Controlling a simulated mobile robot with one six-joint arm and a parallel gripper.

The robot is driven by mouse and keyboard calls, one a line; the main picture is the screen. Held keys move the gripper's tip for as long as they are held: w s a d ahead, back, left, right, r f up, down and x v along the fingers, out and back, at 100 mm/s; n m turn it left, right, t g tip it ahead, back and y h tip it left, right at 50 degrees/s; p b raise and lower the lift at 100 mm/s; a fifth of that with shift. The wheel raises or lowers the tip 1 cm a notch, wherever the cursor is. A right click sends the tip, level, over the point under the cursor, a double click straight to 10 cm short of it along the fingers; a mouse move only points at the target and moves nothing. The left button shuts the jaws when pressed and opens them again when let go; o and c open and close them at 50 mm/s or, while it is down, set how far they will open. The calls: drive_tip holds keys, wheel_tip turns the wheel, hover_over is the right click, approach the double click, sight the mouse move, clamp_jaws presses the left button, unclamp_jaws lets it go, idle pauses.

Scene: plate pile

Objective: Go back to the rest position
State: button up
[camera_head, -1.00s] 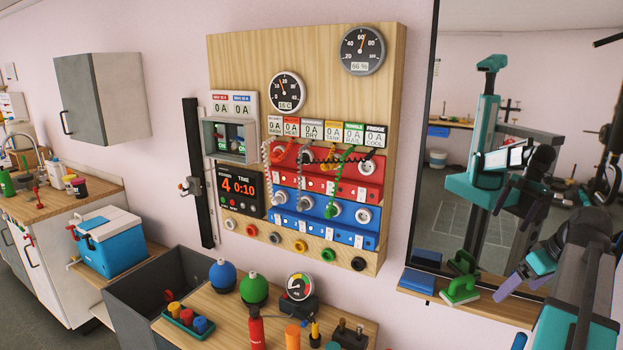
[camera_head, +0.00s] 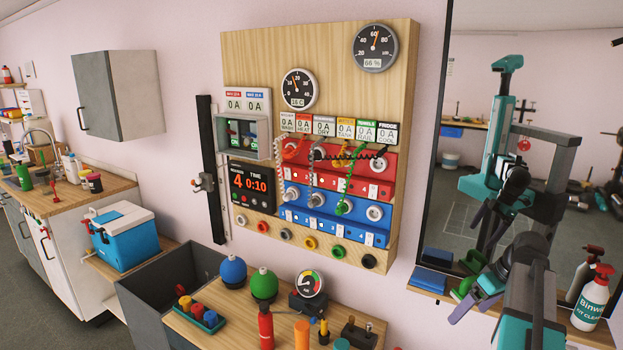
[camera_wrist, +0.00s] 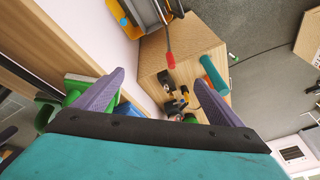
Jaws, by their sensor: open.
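My gripper (camera_head: 471,301) shows at the lower right of the head view, in front of the ledge below the mirror. In the wrist view, its two purple fingers (camera_wrist: 152,93) are spread apart, with nothing between them. The gripper is open and empty. A green-handled thing (camera_wrist: 72,92) is behind the left finger in the wrist view, partly hidden. No plates are clearly visible.
The wooden panel (camera_head: 240,45) with gauges, plugs and a timer is on the wall. The mirror ledge (camera_head: 425,292) carries a blue block (camera_head: 437,256) and a spray bottle (camera_head: 592,300). A blue cooler (camera_head: 125,240) stands left.

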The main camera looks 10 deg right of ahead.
drive_tip(key=s+a+f+n+g+y+b, duration=0.1)
drive_tip(key=s+a+f+g, duration=0.15)
drive_tip(key=a+f, duration=1.15)
drive_tip(key=s+a+f+n+g+y+b, duration=0.1)
drive_tip(key=a+f+n+g, duration=0.15)
drive_tip(key=a+f, duration=1.15)
drive_tip(key=s+a+f+m+g+h, duration=0.2)
drive_tip(key=s+a+f+m, duration=0.1)
drive_tip(key=s+f, duration=0.9)
drive_tip(key=s+a+f+m+g+h+b, duration=0.1)
drive_tip(key=s+a+f, duration=0.4)
drive_tip(key=s+f, duration=0.6)
drive_tip(key=shift+s+a+f+m+g+h, duration=0.15)
drive_tip(key=shift+s+f+m+g+h, duration=0.35)
drive_tip(key=shift+m, duration=0.65)
drive_tip(key=shift+r, duration=0.15)
